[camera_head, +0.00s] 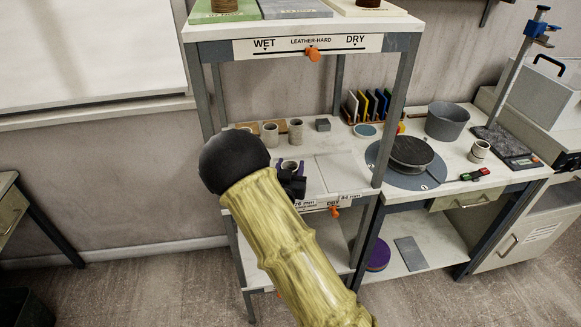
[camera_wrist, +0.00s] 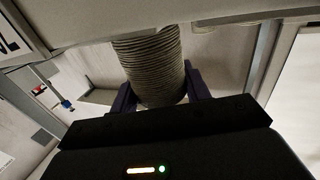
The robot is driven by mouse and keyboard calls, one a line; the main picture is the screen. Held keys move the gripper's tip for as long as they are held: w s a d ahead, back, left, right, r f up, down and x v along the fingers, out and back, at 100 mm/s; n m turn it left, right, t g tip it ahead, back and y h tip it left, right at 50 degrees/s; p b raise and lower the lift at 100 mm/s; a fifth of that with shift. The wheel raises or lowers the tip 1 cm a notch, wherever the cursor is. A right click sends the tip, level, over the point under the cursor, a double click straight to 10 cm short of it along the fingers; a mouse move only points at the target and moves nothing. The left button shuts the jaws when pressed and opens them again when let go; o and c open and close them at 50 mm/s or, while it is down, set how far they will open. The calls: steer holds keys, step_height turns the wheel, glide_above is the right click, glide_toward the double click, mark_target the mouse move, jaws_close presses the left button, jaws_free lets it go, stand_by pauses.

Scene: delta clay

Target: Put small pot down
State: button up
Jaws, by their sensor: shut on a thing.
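The small pot (camera_wrist: 152,62) is grey-beige clay with a ridged wall. My gripper (camera_wrist: 160,92) is shut on it, with the purple fingers on either side of its lower part. In the head view the pot (camera_head: 290,166) shows small between the fingers of my gripper (camera_head: 288,172), over the left part of the middle shelf (camera_head: 317,193). My arm hides part of the gripper and the shelf's left side. I cannot tell whether the pot touches the shelf.
Two similar pots (camera_head: 270,134) (camera_head: 296,130) and a grey block (camera_head: 323,125) stand at the shelf's back. A pale square board (camera_head: 336,172) lies to the right. Metal posts and the upper shelf (camera_head: 310,27) frame the space. A wheel (camera_head: 411,152) stands on the right-hand table.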

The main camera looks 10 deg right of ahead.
steer(key=shift+s+a, duration=0.1)
steer(key=shift+s, duration=0.05)
steer(key=shift+f, duration=0.1)
steer(key=o, duration=1)
steer(key=b+v, duration=0.2)
steer(key=v, duration=1)
